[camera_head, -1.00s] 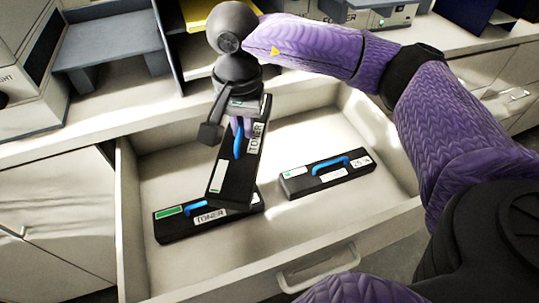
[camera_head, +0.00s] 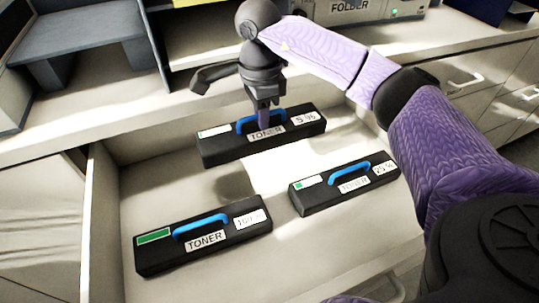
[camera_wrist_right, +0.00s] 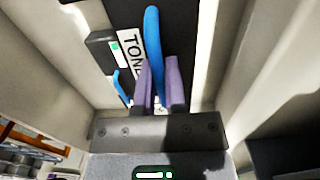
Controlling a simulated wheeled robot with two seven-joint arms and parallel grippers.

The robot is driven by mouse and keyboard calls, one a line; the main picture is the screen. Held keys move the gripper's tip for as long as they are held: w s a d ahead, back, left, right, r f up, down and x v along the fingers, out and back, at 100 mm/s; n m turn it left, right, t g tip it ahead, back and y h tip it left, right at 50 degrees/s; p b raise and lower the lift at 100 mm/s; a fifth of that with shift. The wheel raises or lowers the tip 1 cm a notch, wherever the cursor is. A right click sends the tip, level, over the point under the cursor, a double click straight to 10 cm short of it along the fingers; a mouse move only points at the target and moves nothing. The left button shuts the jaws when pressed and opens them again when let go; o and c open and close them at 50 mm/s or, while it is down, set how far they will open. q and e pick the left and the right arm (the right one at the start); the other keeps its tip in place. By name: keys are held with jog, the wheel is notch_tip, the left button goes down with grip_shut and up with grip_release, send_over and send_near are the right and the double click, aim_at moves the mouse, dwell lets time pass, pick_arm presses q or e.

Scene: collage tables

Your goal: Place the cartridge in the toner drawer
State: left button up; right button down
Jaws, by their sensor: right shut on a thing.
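My right gripper (camera_head: 263,117) is shut on the blue handle of a black toner cartridge marked 5 % (camera_head: 222,149). The cartridge lies roughly level across the back of the open pale drawer (camera_head: 172,188), and a shadow on the drawer floor suggests it is held above it. Two other black cartridges with blue handles lie in the drawer: one with a full green bar (camera_head: 160,262) at the front left, one marked 25 % (camera_head: 320,199) at the right. In the right wrist view the purple fingers (camera_wrist_right: 158,82) close around the blue handle (camera_wrist_right: 153,40). My left gripper is out of view.
The counter behind the drawer carries a grey-blue stand (camera_head: 85,35) at the left and a machine labelled FOLDER (camera_head: 360,10) at the back. Bare drawer floor shows between the cartridges. Closed cabinets flank the drawer.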

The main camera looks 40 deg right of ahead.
jog(key=f, duration=0.1)
jog(key=w+f+b, duration=0.1)
jog(key=f, duration=0.1)
jog(key=shift+d+f, duration=0.1)
jog(key=shift+f, duration=0.1)
jog(key=f+b, duration=0.1)
jog(key=f, duration=0.2)
jog(key=f+b, duration=0.1)
jog(key=f, duration=0.2)
jog(key=shift+s+f, duration=0.2)
jog(key=shift+f, duration=0.2)
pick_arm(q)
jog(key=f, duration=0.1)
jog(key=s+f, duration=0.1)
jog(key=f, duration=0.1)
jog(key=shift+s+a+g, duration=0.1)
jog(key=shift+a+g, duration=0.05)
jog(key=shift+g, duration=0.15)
pick_arm(e)
jog(key=shift+r, duration=0.1)
jog(key=c, duration=1.1)
grip_release()
jog(key=o, duration=0.4)
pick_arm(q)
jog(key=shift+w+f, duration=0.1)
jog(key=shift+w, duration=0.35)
